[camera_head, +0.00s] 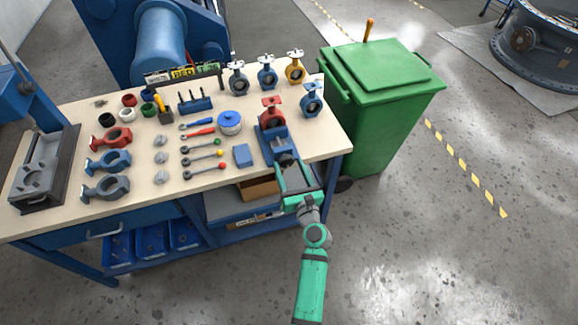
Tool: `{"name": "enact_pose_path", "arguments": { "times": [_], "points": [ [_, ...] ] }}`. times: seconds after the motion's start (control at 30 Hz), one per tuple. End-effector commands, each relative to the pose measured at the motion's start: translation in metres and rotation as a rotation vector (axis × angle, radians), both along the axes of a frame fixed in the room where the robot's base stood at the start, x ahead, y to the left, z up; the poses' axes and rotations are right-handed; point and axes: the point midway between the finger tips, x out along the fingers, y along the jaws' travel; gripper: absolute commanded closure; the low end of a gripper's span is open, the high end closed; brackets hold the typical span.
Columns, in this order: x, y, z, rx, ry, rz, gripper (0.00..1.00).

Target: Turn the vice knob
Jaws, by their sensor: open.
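A blue vice (277,138) stands at the right front of the workbench, with a red butterfly valve (271,113) upright in its jaws. The vice's front end (286,160) points towards the bench's front edge. The knob is too small and too close to my fingers to make out clearly. My green gripper (290,167) comes in from the front, just past the bench edge. Its two dark fingers are spread, one on each side of the vice's front end. I cannot tell whether they touch it.
The workbench (75,205) carries red and blue-grey valve bodies (110,138) at left, tools with coloured knobs (203,150) in the middle, and finished valves (267,75) at the back. A blue block (243,155) lies left of the vice. A green bin (380,100) stands to the right.

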Motion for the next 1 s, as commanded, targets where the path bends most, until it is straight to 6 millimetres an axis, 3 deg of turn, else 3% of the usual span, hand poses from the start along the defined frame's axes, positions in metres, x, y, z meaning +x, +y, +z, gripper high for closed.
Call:
{"name": "enact_pose_path", "arguments": {
  "times": [0.43, 0.6, 0.63, 1.0],
  "points": [
    [0.0092, 0.0060, 0.0001, -0.001, 0.000, 0.004, 0.41],
    [0.0092, 0.0058, 0.0002, -0.001, 0.000, 0.004, 0.80],
    [0.0092, 0.0058, 0.0002, -0.001, 0.000, 0.004, 0.83],
    [0.0092, 0.0052, 0.0001, -0.048, -0.015, 0.003, 0.83]
  ]
}}
